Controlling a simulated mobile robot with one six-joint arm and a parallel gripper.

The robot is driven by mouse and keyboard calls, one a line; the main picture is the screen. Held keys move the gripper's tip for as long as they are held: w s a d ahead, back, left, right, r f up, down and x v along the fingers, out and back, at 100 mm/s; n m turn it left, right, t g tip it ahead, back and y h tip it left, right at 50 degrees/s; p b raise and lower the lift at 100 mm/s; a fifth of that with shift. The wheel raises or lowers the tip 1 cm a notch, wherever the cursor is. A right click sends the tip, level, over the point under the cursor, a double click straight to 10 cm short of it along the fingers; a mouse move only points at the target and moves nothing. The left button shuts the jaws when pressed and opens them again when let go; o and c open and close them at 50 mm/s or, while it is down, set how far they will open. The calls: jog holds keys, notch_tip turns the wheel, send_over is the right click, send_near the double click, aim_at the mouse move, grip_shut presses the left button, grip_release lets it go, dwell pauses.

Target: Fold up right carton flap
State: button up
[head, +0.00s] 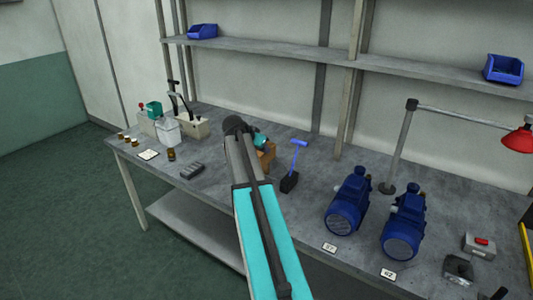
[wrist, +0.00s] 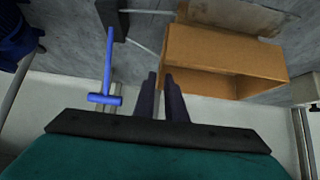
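The carton (wrist: 222,84) is a brown open box in the wrist view, right of and beyond my fingertips. Its open side shows the inside. A duller brown panel (wrist: 235,20), perhaps a flap, extends from its upper edge; I cannot tell which flap it is. In the head view only a small part of the carton (head: 268,158) shows beside my arm, and the rest is hidden.
A blue T-shaped tool on a dark block (head: 289,184) stands right of the carton. Two blue pumps (head: 348,203) (head: 405,222) stand further right. Small jars, a white bottle (head: 167,132) and a grey box (head: 191,171) are at left. A shelf (head: 270,50) runs above the bench.

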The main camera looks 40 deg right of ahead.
jog(key=b+v, duration=0.1)
jog(key=v, duration=0.7)
jog(key=shift+a+r, duration=0.25)
dwell(0.6)
jog(key=a+f+n+y, duration=0.5)
jog(key=a+f+n, duration=0.3)
jog(key=a+f, duration=1.65)
jog(key=s+a+f+n+g+y, duration=0.1)
jog(key=s+a+f+n+y, duration=0.15)
jog(key=s+a+f, duration=0.5)
jog(key=s+a+f+n+g+y, duration=0.1)
jog(key=s+a+f+n, duration=0.35)
jog(key=a+f, duration=0.55)
jog(key=s+a+f+g, duration=0.1)
jog(key=s+f+g, duration=0.1)
jog(key=s+f, duration=0.3)
jog(key=s+a+f+g, duration=0.1)
jog(key=s+f, duration=0.5)
jog(key=s, duration=0.7)
jog(key=s+a+f+g, duration=0.1)
jog(key=s+f+g, duration=0.1)
jog(key=s+f, duration=0.3)
jog(key=s, duration=0.4)
jog(key=shift+f+g, duration=0.25)
jog(key=shift+g, duration=0.05)
